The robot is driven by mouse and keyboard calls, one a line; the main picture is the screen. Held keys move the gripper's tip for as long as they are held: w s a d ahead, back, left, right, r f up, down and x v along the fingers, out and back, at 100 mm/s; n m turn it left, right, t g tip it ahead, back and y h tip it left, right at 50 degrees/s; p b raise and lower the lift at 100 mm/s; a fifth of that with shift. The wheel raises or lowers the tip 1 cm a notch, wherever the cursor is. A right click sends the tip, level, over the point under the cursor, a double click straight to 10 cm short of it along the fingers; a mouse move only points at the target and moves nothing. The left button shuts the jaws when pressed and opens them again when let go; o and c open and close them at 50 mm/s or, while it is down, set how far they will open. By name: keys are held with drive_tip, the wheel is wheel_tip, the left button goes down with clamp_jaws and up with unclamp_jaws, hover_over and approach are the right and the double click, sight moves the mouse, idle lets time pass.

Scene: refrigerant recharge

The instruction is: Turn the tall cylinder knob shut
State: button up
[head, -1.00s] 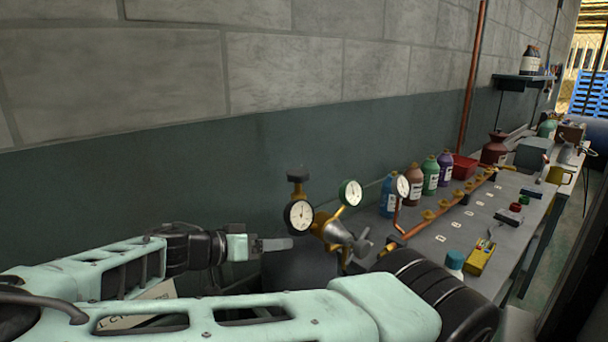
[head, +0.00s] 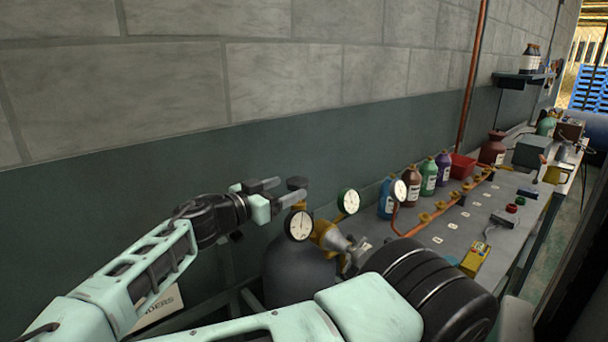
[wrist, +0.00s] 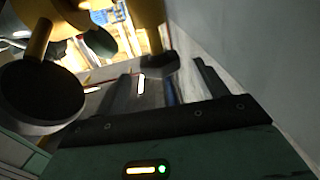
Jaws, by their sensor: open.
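The tall cylinder (head: 296,272) is a grey tank standing by the wall, with a brass valve and a dark round knob (head: 297,183) on top. In the head view my gripper (head: 290,189) is level with the knob, just left of it, its fingers open and pointing right. In the wrist view a dark piece that looks like the knob (wrist: 158,63) shows between and beyond the fingertips of my gripper (wrist: 163,72). The fingers hold nothing. I cannot tell whether a finger touches the knob.
Two round gauges (head: 299,225) (head: 348,201) sit close beside the valve. A dark round gauge back (wrist: 40,96) fills the left of the wrist view. The wall (head: 160,180) is close behind. A bench (head: 455,232) with bottles and copper piping extends right.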

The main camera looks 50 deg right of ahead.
sight(304, 178)
drive_tip(key=d+p, duration=0.1)
drive_tip(key=d, duration=0.2)
drive_tip(key=s+d, duration=0.1)
drive_tip(key=d, duration=0.1)
drive_tip(key=shift+d+r+p, duration=0.1)
drive_tip(key=shift+d+p, duration=0.25)
drive_tip(key=shift+d, duration=0.05)
drive_tip(key=shift+s+d, duration=0.1)
drive_tip(key=shift+d, duration=0.45)
drive_tip(key=c, duration=1)
